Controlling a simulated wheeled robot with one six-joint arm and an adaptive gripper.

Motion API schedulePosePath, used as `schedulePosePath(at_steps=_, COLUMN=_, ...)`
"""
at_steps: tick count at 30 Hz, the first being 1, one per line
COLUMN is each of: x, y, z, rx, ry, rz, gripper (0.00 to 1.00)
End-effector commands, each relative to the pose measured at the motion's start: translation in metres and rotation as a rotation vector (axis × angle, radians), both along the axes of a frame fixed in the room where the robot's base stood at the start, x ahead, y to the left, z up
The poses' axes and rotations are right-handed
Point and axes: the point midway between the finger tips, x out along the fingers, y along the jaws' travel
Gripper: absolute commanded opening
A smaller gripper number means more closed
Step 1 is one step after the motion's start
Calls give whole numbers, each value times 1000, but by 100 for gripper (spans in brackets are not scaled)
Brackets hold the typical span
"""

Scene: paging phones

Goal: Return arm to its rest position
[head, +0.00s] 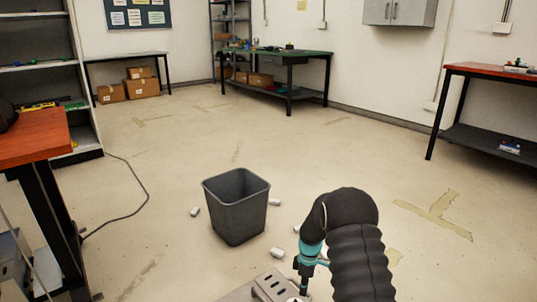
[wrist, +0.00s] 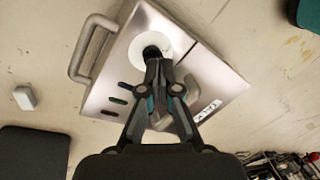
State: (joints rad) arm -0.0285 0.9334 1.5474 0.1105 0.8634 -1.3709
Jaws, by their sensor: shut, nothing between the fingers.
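My arm, in a black ribbed sleeve with teal parts, is folded down at the lower right of the head view. My gripper (wrist: 157,56) shows in the wrist view with its two dark fingers together and nothing between them. It points at a silver metal plate with a handle and slots, which looks like the top of my own base. A white round disc on that plate shows behind the fingertips. I cannot tell whether the tips touch it. In the head view the fingertips are not clearly visible.
A grey bin (head: 236,205) stands on the floor ahead, with small white pieces (head: 277,252) around it. A red-topped table (head: 30,137) is at left, a green-topped table (head: 275,54) at back, a red-topped bench (head: 490,70) at right. A cable (head: 140,180) crosses the floor.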

Motion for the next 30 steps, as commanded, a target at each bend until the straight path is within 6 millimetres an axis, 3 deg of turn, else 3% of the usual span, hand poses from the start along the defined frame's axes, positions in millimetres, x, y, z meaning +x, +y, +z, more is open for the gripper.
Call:
schedulePosePath(at_steps=6, x=-45, y=-7, z=73, rx=-101, ry=27, rz=-404, gripper=0)
schedulePosePath(at_steps=15, x=-103, y=-15, z=173, rx=-175, ry=-9, rz=-804, gripper=0)
schedulePosePath(at_steps=24, x=-167, y=-22, z=256, rx=-186, ry=-78, rz=-1087, gripper=0)
schedulePosePath(at_steps=30, x=-211, y=-26, z=300, rx=-163, ry=-136, rz=-1221, gripper=0)
